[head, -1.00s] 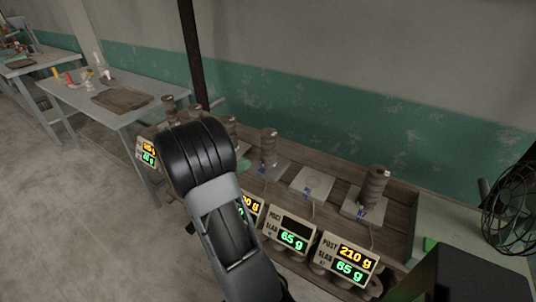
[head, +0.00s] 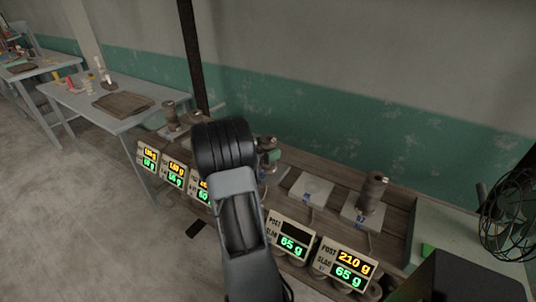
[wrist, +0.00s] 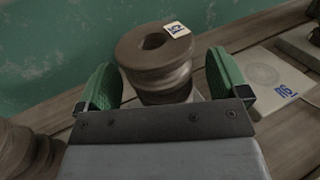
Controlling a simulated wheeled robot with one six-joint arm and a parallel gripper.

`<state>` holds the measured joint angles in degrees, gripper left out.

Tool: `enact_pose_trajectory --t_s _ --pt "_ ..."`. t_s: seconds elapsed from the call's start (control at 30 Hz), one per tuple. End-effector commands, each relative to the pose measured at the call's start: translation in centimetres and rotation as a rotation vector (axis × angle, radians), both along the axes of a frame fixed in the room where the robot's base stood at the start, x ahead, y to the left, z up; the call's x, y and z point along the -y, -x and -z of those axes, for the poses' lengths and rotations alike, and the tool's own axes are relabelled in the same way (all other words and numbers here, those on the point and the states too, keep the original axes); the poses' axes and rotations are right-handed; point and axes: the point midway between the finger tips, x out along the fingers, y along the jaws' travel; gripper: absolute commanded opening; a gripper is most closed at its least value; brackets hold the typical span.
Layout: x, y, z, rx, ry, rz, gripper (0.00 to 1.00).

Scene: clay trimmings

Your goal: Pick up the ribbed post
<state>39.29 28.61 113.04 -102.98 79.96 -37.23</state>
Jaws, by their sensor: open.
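A brown ribbed post (wrist: 156,60) with a round hole in its top and a small white tag stands between the green finger pads of my gripper (wrist: 165,88) in the wrist view. My gripper is open, with a pad on each side of the post and a visible gap at least on the right. The post's lower part is hidden behind the gripper body. In the head view my arm hides most of it; only its top (head: 267,142) shows beside a green pad.
Another ribbed post (head: 372,192) stands on a scale at the right, its display reading 210 g. An empty scale plate (head: 311,188) lies between them. More posts (head: 170,113) stand at the left. Displays (head: 290,236) line the front edge; a green-grey wall is behind.

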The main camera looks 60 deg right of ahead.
Motion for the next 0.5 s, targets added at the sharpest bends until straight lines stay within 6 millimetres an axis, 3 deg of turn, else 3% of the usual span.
enact_pose_trajectory --t_s 0.37,0.5 --pt "1.04 0.43 0.02 0.0 -0.001 -0.001 0.93" --pt "1.03 0.45 0.02 0.0 -0.001 -0.001 0.82"
